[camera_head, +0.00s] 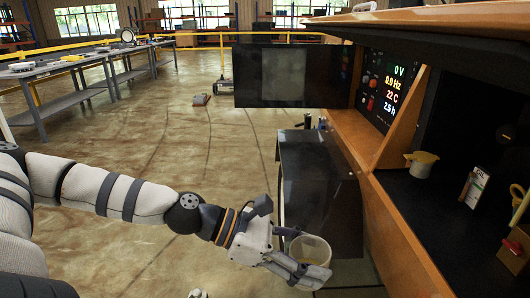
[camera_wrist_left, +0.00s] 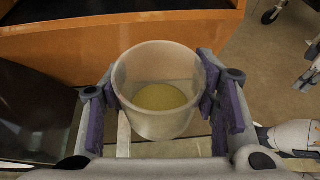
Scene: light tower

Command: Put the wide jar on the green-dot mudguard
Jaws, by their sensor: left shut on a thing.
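The wide jar (camera_head: 310,250) is a whitish, translucent open jar with something yellowish at its bottom. My left gripper (camera_head: 299,268) is shut on it and holds it upright. In the left wrist view the jar (camera_wrist_left: 157,65) sits between the two purple-padded fingers, its open mouth toward the camera. A black, mudguard-like panel (camera_head: 318,190) lies just behind the jar, low beside the orange cabinet; the jar overlaps its lower edge in the head view. I cannot tell whether they touch. No green dot shows on it. My right gripper is not in view.
The orange cabinet (camera_head: 355,145) stands open on the right. A pale yellow cup (camera_head: 421,163) and a small white carton (camera_head: 477,186) stand inside. A black door panel (camera_head: 285,76) hangs open behind. Grey workbenches (camera_head: 75,65) stand far left. Open floor (camera_head: 165,140) lies left of the cabinet.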

